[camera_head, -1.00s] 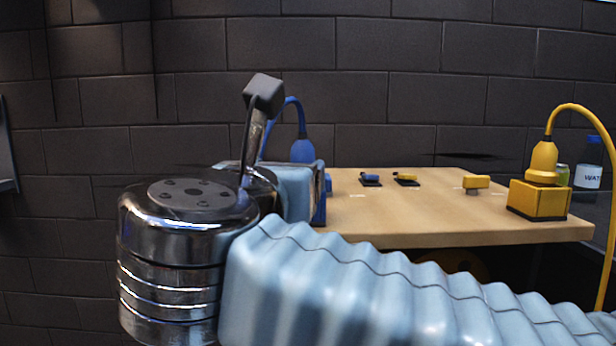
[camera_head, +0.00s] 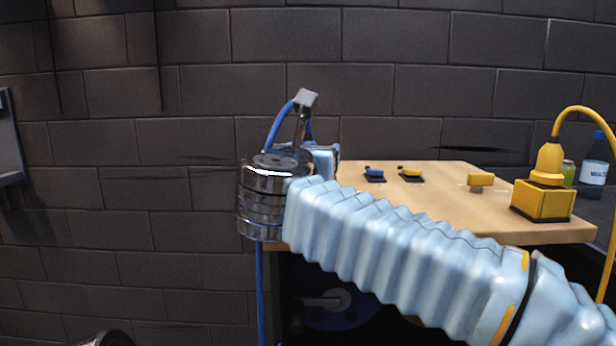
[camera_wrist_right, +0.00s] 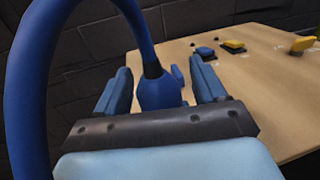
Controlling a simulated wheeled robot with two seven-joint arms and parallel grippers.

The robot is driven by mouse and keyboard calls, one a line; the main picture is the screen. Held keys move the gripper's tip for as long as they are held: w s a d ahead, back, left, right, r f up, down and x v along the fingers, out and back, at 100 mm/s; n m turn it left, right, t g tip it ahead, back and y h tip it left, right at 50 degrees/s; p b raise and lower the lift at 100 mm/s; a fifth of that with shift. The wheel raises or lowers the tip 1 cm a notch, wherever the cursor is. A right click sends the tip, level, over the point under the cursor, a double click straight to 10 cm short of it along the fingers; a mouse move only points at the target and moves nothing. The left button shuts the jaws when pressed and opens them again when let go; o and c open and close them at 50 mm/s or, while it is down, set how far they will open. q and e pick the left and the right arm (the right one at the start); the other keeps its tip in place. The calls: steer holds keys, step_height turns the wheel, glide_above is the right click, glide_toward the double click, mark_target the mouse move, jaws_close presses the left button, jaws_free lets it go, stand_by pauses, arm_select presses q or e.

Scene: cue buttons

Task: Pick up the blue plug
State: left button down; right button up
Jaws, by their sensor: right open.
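The blue plug (camera_wrist_right: 160,92) stands between the two fingers of my right gripper (camera_wrist_right: 160,75) in the right wrist view. The fingers are open, one on each side of the plug, and I see no clear contact. A thick blue cable (camera_wrist_right: 30,80) arches from the plug's top. In the head view my right arm reaches in from the right, and its wrist hides most of the plug at the table's left end. Only the blue cable (camera_head: 279,122) and a bit of blue show there. The fingertips are hidden in the head view. My left gripper is out of view.
The wooden table (camera_head: 440,205) carries a small blue switch (camera_head: 375,173), a yellow switch (camera_head: 411,174) and a yellow button (camera_head: 481,180). A yellow plug (camera_head: 547,165) stands on a yellow base (camera_head: 541,203) at the right, near a water bottle (camera_head: 593,170). A dark brick wall is behind.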

jaws_close()
stand_by(0.4)
